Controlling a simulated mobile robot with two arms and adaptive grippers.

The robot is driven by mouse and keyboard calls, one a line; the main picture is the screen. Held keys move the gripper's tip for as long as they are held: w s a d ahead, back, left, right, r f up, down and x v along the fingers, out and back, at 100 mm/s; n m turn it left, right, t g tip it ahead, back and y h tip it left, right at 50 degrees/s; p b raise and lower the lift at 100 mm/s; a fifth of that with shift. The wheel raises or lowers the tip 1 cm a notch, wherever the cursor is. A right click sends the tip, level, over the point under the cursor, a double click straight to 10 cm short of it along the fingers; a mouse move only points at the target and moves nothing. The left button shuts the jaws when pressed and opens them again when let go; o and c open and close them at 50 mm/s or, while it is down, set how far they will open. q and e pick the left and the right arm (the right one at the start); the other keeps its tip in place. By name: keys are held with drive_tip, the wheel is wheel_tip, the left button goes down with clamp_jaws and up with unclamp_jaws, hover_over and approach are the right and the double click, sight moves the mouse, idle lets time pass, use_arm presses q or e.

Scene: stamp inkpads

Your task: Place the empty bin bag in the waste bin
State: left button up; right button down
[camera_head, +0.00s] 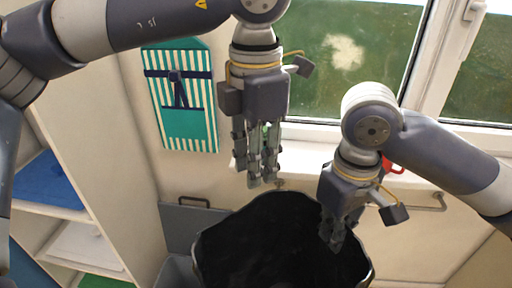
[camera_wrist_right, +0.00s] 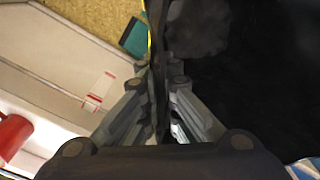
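A black bin bag (camera_head: 275,245) hangs with its mouth spread wide at the bottom centre of the head view. It also fills the right of the right wrist view (camera_wrist_right: 265,75). The waste bin's wall cannot be made out under the bag. My right gripper (camera_head: 335,246) points down at the bag's right rim. In the wrist view its fingers (camera_wrist_right: 160,118) are closed together on a thin black fold of the bag. My left gripper (camera_head: 262,184) points down just above the bag's far rim. Its fingers look close together, but whether they touch or pinch the rim cannot be told.
A window with a sill (camera_head: 310,132) stands behind. A striped green pouch (camera_head: 182,100) hangs on the wall at left. Shelves (camera_head: 85,245) stand on the left, and a grey container (camera_head: 178,270) is beside the bag. A red object (camera_wrist_right: 12,135) shows in the wrist view.

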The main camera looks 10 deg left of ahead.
sight(255, 211)
use_arm(q)
wheel_tip(255, 211, down, 10)
drive_tip(key=shift+r, duration=0.25)
clamp_jaws()
use_arm(e)
drive_tip(key=c, duration=1.7)
unclamp_jaws()
